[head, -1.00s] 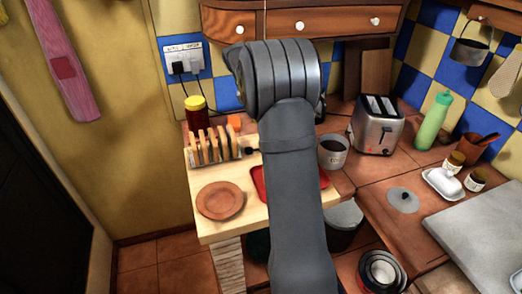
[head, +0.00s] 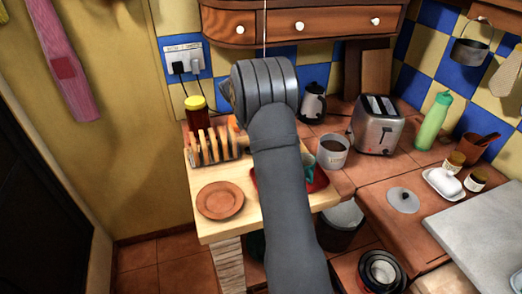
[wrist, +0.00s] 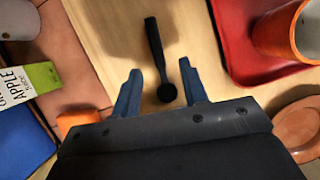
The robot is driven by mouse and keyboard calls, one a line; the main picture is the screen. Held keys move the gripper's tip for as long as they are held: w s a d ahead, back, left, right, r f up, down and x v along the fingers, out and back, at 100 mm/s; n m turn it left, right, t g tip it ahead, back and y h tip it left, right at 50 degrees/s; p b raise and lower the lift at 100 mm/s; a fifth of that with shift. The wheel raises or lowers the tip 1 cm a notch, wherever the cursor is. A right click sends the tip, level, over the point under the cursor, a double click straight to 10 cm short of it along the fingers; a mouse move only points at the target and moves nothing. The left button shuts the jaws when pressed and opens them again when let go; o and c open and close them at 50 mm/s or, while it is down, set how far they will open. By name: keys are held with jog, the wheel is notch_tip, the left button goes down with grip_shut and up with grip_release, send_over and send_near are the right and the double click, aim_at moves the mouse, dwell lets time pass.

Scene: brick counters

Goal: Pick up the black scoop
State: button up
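The black scoop (wrist: 155,45) lies on the pale wooden board in the wrist view, its handle pointing up the picture and its round end between my fingers. My gripper (wrist: 160,67) is open, with one blue finger on each side of the scoop and visible gaps to both. I cannot tell how far above the board the fingertips are. In the head view my arm hides the scoop and the gripper's fingers.
A red tray (wrist: 232,40) with an orange cup (wrist: 285,30) is right of the scoop in the wrist view. A terracotta plate (head: 220,200), toast rack (head: 213,147) and yellow-lidded jar (head: 197,115) are left of my arm. A grey mug (head: 332,152) stands right.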

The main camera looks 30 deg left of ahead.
jog(key=shift+x, duration=2.65)
jog(key=shift+w+a, duration=0.1)
jog(key=shift+a, duration=0.05)
grip_shut()
